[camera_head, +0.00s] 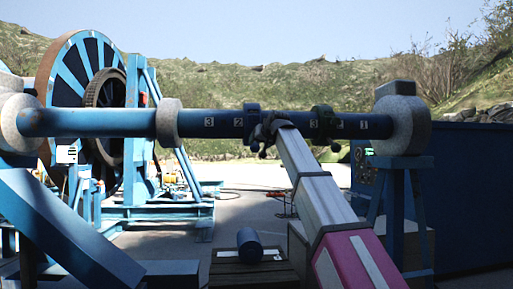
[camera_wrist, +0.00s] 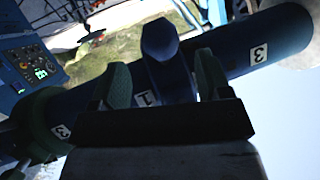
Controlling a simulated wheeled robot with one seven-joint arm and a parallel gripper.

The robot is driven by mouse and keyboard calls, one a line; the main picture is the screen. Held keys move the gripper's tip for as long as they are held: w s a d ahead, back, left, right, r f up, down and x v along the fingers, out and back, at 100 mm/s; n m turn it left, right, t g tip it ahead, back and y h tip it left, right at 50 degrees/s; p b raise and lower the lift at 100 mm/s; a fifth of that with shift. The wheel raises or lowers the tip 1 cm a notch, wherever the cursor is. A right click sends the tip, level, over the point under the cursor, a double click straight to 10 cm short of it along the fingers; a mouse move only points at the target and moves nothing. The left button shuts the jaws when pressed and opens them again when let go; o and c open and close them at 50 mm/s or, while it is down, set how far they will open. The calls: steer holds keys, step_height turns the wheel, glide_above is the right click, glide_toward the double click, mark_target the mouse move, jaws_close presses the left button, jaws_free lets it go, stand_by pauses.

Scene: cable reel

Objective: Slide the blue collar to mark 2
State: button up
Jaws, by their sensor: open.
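The dark blue collar (camera_head: 252,119) sits around the horizontal blue bar (camera_head: 100,122), just right of a label reading 2 (camera_head: 238,122). A label reading 3 (camera_head: 209,122) is further left. In the wrist view, the blue collar (camera_wrist: 163,42) with its raised block stands between the two green fingers of my gripper (camera_wrist: 165,85). The fingers are open, one on each side of it; I cannot tell whether either touches. A label reading 1 (camera_wrist: 143,98) shows beside the collar. Mark 2 is hidden in the wrist view.
A green collar (camera_head: 322,121) sits on the bar to the right, among a second set of labels. A grey collar (camera_head: 168,122) is to the left, and a stone-like block (camera_head: 403,117) ends the bar. A dark cylinder (camera_head: 249,245) lies below on slats. A large reel stands behind left.

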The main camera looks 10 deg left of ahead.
steer(key=v, duration=0.4)
steer(key=shift+s+d+r, duration=0.15)
steer(key=shift+s, duration=0.15)
steer(key=w+d+f+m+g+h, duration=0.15)
steer(key=d+f, duration=0.35)
steer(key=f, duration=1.1)
steer(key=d+f+g+h, duration=0.2)
steer(key=d+f, duration=0.3)
steer(key=f, duration=1.1)
steer(key=d+f+m+g+h, duration=0.15)
steer(key=d+f, duration=0.45)
steer(key=f, duration=1)
steer(key=s+d+f+g, duration=0.2)
steer(key=s+d+f, duration=0.3)
steer(key=s+f, duration=0.3)
steer(key=s+d+f+g+h, duration=0.1)
steer(key=s+d+f, duration=0.4)
steer(key=f, duration=1)
steer(key=s+d+f+m+g+h, duration=0.1)
steer(key=s+d+f+g, duration=0.2)
steer(key=s+f, duration=0.7)
steer(key=d+f, duration=0.1)
steer(key=d, duration=0.1)
steer(key=shift+s+d+f+g, duration=0.25)
steer(key=shift+s+d+g, duration=0.05)
steer(key=shift+d, duration=0.1)
